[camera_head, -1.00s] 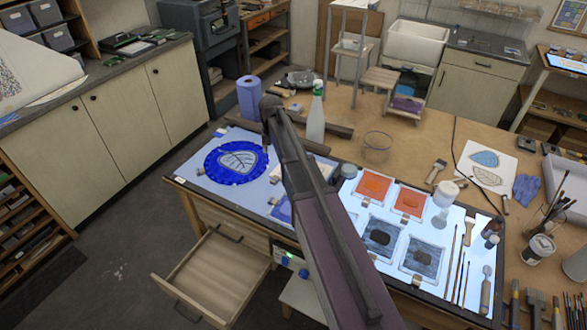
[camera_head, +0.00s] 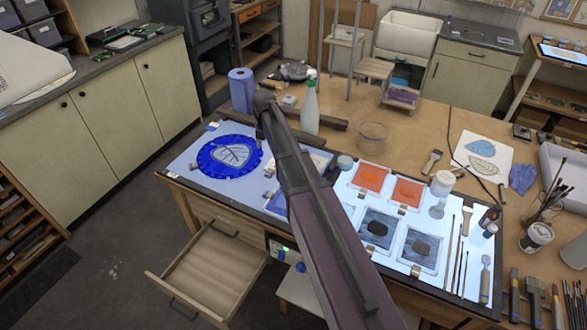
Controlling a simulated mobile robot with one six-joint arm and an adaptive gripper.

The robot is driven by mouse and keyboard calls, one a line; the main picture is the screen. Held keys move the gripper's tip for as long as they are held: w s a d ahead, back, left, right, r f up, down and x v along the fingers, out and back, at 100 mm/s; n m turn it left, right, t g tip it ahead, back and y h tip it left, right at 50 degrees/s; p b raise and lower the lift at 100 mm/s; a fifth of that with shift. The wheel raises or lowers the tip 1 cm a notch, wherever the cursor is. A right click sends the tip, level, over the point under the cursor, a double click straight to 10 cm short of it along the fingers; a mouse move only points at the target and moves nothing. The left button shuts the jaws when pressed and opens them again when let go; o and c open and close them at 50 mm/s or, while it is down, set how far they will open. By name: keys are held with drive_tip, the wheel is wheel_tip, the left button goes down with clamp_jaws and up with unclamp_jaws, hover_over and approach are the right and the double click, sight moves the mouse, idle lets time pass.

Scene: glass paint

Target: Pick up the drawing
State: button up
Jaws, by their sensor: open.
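The drawing (camera_head: 482,157) is a white sheet with a blue leaf shape and a pale leaf shape. It lies flat on the wooden bench top at the right, beyond the light table. My arm reaches up from the bottom of the picture to the left of the middle. My gripper (camera_head: 261,134) is at its far end, small and dark, beside the blue leaf disc and well to the left of the drawing. It is open, and I see nothing held in it. Its fingers are hard to make out.
The lit table (camera_head: 350,203) carries a blue leaf disc (camera_head: 206,168), orange and grey squares, brushes and bottles. A spray bottle (camera_head: 310,108) and a paper roll (camera_head: 241,91) stand behind it. A blue glove (camera_head: 522,178) lies right of the drawing. A drawer (camera_head: 212,268) stands open.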

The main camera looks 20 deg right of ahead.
drive_tip(key=b, duration=0.6)
hover_over(270, 171)
drive_tip(key=shift+a+f, duration=0.15)
drive_tip(key=shift+f, duration=3.2)
drive_tip(key=shift+f+b, duration=2.6)
clamp_jaws()
